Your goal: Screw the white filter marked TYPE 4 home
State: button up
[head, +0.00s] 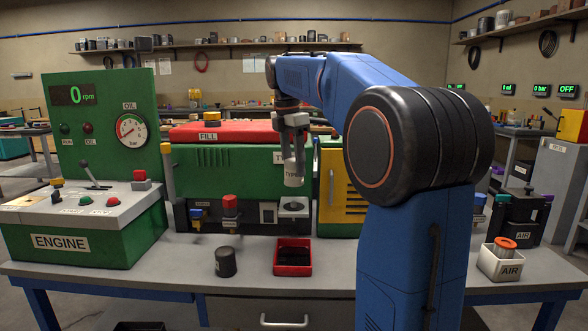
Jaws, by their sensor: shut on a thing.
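My gripper (293,148) points down and is shut on the white filter (292,174). In the picture the filter is in front of the green machine (220,168), above a pale square seat (294,207) with a dark round middle. A gap shows between the filter's lower end and the seat. The filter's upper part is hidden by the fingers.
A red tray (293,270) and a dark cylinder (225,262) stand on the bench in front. A red-capped fitting (230,205) is left of the seat. A yellow panel (341,185) is at right. The ENGINE console (75,240) is far left.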

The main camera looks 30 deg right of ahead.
aim_at(294, 173)
jog(key=shift+f, duration=1.45)
jog(key=shift+f, duration=0.1)
jog(key=shift+f, duration=0.7)
jog(key=shift+f, duration=0.15)
jog(key=shift+f, duration=0.5)
jog(key=shift+f, duration=0.5)
dwell(0.4)
jog(key=m, duration=0.3)
jog(key=shift+m, duration=0.4)
jog(key=shift+m+g, duration=0.4)
jog(key=shift+m, duration=0.9)
